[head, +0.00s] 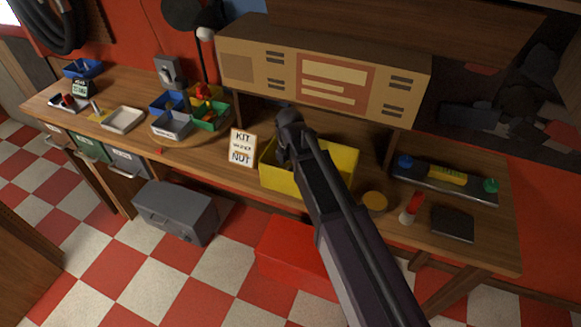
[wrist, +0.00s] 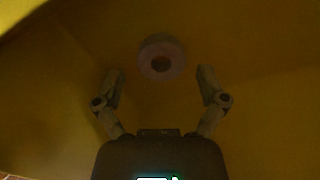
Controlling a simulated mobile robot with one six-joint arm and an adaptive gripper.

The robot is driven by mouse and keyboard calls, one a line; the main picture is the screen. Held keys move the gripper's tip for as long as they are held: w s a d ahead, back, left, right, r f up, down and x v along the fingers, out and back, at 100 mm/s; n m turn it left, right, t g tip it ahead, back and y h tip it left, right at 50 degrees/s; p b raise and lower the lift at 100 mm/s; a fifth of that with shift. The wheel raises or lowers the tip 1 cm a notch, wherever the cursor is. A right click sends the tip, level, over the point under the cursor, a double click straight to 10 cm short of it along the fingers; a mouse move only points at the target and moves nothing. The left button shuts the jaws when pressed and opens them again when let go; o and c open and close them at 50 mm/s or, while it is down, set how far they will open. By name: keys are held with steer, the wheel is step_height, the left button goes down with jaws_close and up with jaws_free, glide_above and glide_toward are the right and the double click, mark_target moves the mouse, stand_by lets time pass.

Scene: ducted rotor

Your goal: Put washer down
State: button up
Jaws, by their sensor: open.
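The washer (wrist: 161,59) is a pale ring with a dark hole. In the wrist view it lies inside the yellow bin, just beyond my fingertips and apart from them. My gripper (wrist: 160,76) is open, with one finger on each side and nothing between them. In the head view my arm reaches over the yellow bin (head: 340,160) on the bench, and the gripper's fingers and the washer are hidden there. The bin's yellow wall (wrist: 60,60) fills most of the wrist view.
A card reading KIT, NUT (head: 243,147) stands left of the bin. An amber disc (head: 375,201) and a red-and-white item (head: 411,207) lie to the right. Small coloured bins (head: 210,115) stand further left. A red box (head: 290,255) is below the bench.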

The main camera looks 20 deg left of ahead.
steer(key=shift+s+d+r+p, duration=0.1)
steer(key=shift+s+r+p, duration=0.3)
steer(key=shift+p, duration=0.2)
steer(key=r+p, duration=0.3)
steer(key=shift+w+r, duration=0.1)
steer(key=shift+w, duration=0.15)
step_height(320, 180, up, 8)
steer(key=p, duration=0.8)
steer(key=shift+r+p, duration=0.25)
steer(key=shift+p, duration=0.05)
steer(key=shift+w, duration=0.1)
steer(key=s+d+m, duration=0.1)
steer(key=d+m, duration=0.9)
steer(key=d, duration=0.2)
steer(key=s+d+m, duration=0.2)
steer(key=d+m, duration=0.8)
steer(key=d, duration=0.2)
steer(key=s+d+m, duration=0.2)
steer(key=d+m, duration=0.8)
steer(key=d, duration=0.3)
steer(key=shift+s+m, duration=0.2)
steer(key=shift+m, duration=0.1)
